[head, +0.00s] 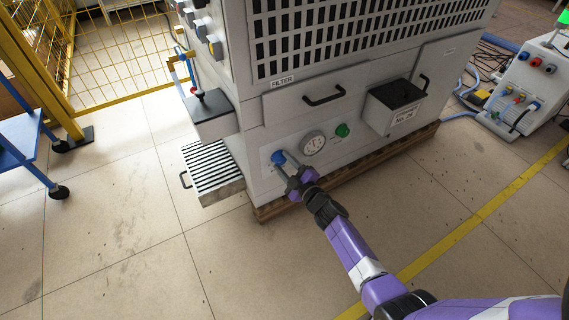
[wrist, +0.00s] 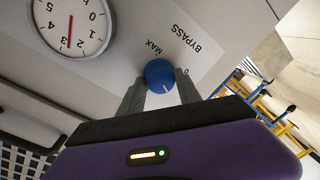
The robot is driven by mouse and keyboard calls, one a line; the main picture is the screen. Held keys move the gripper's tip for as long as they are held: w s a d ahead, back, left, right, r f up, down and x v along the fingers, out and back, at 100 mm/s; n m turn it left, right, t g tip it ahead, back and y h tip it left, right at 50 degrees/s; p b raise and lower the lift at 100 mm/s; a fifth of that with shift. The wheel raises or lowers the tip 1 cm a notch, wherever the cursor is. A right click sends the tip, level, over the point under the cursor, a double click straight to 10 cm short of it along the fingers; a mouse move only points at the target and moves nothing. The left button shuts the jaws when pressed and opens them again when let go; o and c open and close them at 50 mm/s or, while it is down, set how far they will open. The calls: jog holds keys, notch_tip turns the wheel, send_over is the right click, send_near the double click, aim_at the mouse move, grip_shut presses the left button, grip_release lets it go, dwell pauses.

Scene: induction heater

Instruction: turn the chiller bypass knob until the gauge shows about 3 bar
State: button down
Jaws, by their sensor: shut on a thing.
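The blue bypass knob (wrist: 159,75) sits on the white panel, with the word BYPASS, MAX and 0 printed by it. The blue knob (head: 278,157) also shows in the head view, left of the gauge. My gripper (wrist: 160,84) is shut on the knob, one finger on each side. A white mark shows on the knob's face, toward the gripper. The round gauge (wrist: 72,24) appears upside down in the wrist view; its red needle points near 3, slightly toward the 2. In the head view the gauge (head: 313,144) is too small to read.
A green knob (head: 342,130) is right of the gauge. A striped step tray (head: 213,172) juts out at the cabinet's left. A blue cart (head: 25,135) stands at far left. The floor in front is clear.

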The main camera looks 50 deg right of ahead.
jog(key=n+b, duration=0.1)
jog(key=n, duration=0.3)
jog(key=shift+a+h, duration=0.15)
jog(key=shift+h, duration=0.15)
jog(key=shift+n+b, duration=0.65)
jog(key=shift+n, duration=0.95)
jog(key=c, duration=0.8)
grip_release()
jog(key=shift+c, duration=0.2)
jog(key=p+v, duration=0.3)
jog(key=v, duration=0.4)
jog(key=shift+s+a, duration=0.2)
jog(key=shift+s, duration=0.1)
jog(key=shift+r, duration=0.1)
